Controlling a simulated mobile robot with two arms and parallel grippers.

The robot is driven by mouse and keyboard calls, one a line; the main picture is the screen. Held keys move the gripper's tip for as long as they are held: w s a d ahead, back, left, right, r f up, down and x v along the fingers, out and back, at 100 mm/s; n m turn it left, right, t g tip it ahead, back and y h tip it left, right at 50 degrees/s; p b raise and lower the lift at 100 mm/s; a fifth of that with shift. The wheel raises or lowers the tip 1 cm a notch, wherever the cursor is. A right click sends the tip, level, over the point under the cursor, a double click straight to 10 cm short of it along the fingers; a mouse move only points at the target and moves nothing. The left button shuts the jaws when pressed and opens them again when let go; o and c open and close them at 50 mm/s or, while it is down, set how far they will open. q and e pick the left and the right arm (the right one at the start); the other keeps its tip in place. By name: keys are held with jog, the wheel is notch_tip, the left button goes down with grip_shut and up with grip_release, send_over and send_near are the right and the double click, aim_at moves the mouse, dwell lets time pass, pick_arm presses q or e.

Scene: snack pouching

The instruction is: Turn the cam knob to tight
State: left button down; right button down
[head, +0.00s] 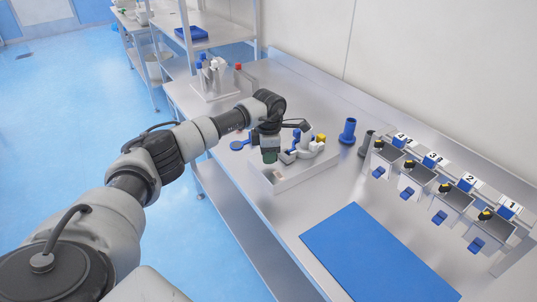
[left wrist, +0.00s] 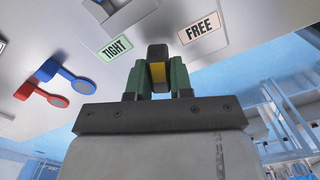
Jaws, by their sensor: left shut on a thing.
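My left gripper (head: 270,156) reaches down over the white fixture (head: 300,176) on the bench. In the left wrist view its green fingers (left wrist: 158,74) are shut on the cam knob (left wrist: 157,52), a dark piece with a yellow strip between the fingers. The TIGHT label (left wrist: 115,47) is on a green tag to the left of the knob, and the FREE label (left wrist: 199,27) is on a pale orange tag to its right. The knob is between the two labels; its exact angle is hard to tell. In the head view the gripper hides the knob.
A blue scoop-like piece (left wrist: 62,76) and a red one (left wrist: 42,95) show beside the fixture. A blue cylinder (head: 348,131) stands behind it. Numbered dispensers (head: 433,188) line the back right. A blue mat (head: 378,255) lies flat, empty, in front.

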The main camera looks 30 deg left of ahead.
pick_arm(q)
jog(key=n, duration=0.5)
jog(key=shift+r, duration=0.1)
dwell(0.7)
jog(key=c, duration=1)
grip_release()
notch_tip(320, 180, up, 11)
jog(key=b, duration=0.2)
jog(key=shift+s, duration=0.1)
